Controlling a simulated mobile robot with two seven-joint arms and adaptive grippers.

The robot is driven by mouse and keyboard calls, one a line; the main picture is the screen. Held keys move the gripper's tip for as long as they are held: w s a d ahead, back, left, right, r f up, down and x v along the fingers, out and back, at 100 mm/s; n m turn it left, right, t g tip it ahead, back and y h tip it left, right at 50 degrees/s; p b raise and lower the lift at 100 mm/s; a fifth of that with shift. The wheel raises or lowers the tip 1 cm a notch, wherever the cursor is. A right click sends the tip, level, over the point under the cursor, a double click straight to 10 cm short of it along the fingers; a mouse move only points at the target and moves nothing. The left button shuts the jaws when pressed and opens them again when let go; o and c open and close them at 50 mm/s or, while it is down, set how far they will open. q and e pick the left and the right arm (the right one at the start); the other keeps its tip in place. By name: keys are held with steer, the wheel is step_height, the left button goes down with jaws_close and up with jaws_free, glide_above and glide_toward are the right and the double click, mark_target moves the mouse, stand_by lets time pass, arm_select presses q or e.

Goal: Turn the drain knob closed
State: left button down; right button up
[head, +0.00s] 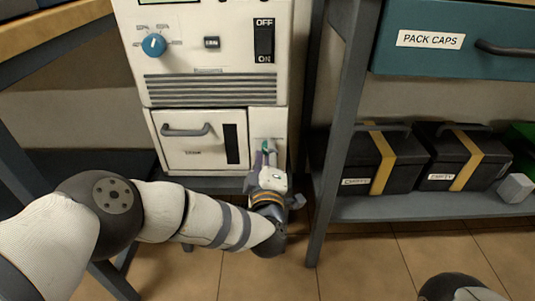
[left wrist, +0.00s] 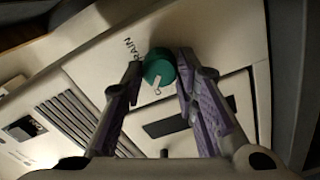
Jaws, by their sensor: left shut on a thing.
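The drain knob (left wrist: 159,66) is green with a white pointer mark, on the pale cabinet face beside the lettering "DRAIN" in the left wrist view. In the head view a small part of the knob (head: 265,146) shows above my left gripper (head: 266,160), low on the cabinet's right side. In the left wrist view the two purple-padded fingers of my left gripper (left wrist: 160,63) stand on either side of the knob, shut on it. My right gripper is not in view.
The white cabinet (head: 215,88) has a blue dial (head: 153,44), an OFF/ON switch (head: 264,40) and a drawer (head: 200,140) left of the knob. A grey shelf post (head: 338,130) stands close on the right. Black boxes (head: 358,160) with yellow straps sit on the shelf.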

arm_select(q)
steer(key=shift+d, duration=0.1)
steer(key=c, duration=1.2)
jaws_free()
steer(key=shift+c, duration=0.2)
steer(key=s, duration=1.2)
